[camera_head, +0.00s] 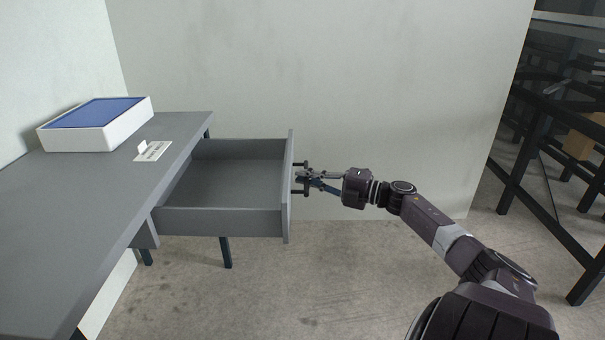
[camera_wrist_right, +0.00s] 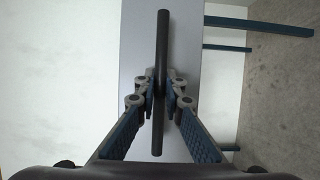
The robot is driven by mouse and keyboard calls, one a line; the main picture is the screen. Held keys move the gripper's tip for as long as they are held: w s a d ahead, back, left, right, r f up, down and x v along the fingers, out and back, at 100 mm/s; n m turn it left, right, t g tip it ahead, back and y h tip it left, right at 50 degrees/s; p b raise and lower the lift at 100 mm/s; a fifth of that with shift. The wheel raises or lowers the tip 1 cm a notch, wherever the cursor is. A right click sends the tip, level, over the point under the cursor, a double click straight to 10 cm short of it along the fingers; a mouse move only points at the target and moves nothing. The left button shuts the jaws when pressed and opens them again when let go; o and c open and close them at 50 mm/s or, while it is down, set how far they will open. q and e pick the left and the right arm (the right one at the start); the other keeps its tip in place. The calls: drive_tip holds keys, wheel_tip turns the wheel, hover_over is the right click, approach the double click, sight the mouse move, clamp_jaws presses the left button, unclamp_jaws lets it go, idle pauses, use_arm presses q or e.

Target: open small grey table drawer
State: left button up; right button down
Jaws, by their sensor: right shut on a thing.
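The small grey table (camera_head: 105,205) stands on the left. Its drawer (camera_head: 225,222) is pulled far out to the right, and its inside looks empty. The drawer front carries a dark bar handle (camera_head: 305,192). The handle also shows in the right wrist view (camera_wrist_right: 163,45), running between the fingers. My right gripper (camera_head: 304,178) is shut on the handle, with a finger on each side of it in the wrist view (camera_wrist_right: 160,92). My left gripper is not in view.
A white box with a blue top (camera_head: 95,124) and a small white card (camera_head: 153,151) are on the tabletop. A black metal rack (camera_head: 545,150) stands at the right. The floor (camera_head: 330,275) in front of the drawer is clear. A pale wall is behind.

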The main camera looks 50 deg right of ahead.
drive_tip(key=c, duration=2)
unclamp_jaws()
drive_tip(key=v, duration=1.2)
